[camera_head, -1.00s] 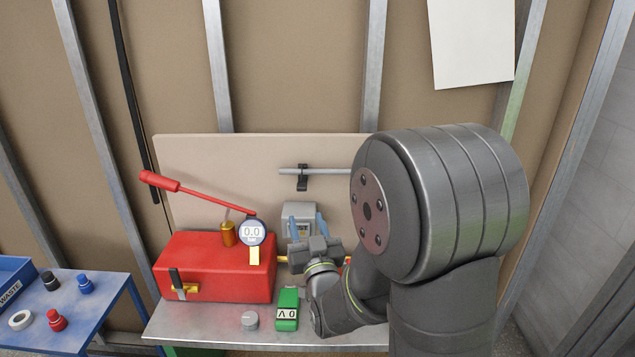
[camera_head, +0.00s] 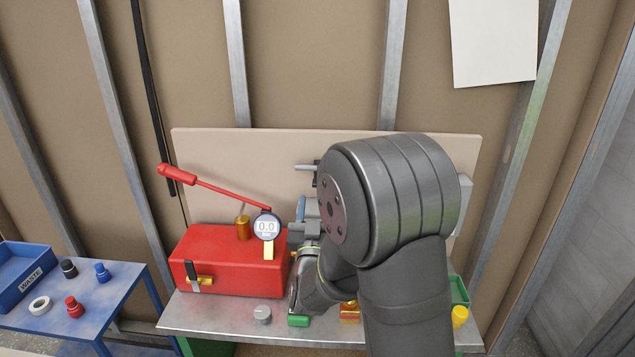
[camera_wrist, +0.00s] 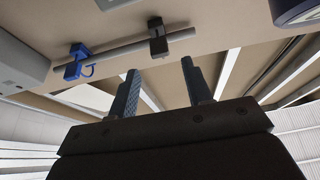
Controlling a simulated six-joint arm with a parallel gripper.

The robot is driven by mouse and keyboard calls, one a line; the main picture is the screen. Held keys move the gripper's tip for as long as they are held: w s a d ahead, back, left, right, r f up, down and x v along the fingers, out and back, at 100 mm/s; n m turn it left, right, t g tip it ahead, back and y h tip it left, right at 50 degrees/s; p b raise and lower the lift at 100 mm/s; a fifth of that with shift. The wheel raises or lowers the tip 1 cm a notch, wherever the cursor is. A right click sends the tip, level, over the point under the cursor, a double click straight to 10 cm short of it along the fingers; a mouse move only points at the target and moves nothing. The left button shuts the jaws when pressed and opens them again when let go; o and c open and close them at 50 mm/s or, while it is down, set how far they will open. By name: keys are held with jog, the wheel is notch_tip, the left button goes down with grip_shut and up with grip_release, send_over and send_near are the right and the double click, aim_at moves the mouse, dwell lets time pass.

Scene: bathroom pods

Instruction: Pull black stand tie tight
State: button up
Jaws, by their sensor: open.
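A black clip (camera_wrist: 157,38), which I take to be the black stand tie, sits around a grey pipe (camera_wrist: 120,50) on the beige panel in the wrist view. In the head view the pipe's left end (camera_head: 304,167) shows, and my arm hides most of the clip. My gripper (camera_wrist: 160,66) is open, with its two fingers apart and nothing between them. The clip appears above the gap between the fingertips, apart from them. In the head view my gripper (camera_head: 304,212) is below the pipe, right of the gauge.
A blue clip with a hook (camera_wrist: 75,65) is on the same pipe. A red pump box (camera_head: 225,275) with a gauge (camera_head: 267,226) and raised handle (camera_head: 225,191) stands left of my gripper. A blue side table (camera_head: 110,300) is at left.

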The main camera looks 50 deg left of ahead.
jog(key=x, duration=0.7)
jog(key=shift+w+a+r, duration=0.15)
jog(key=shift+w+a, duration=0.05)
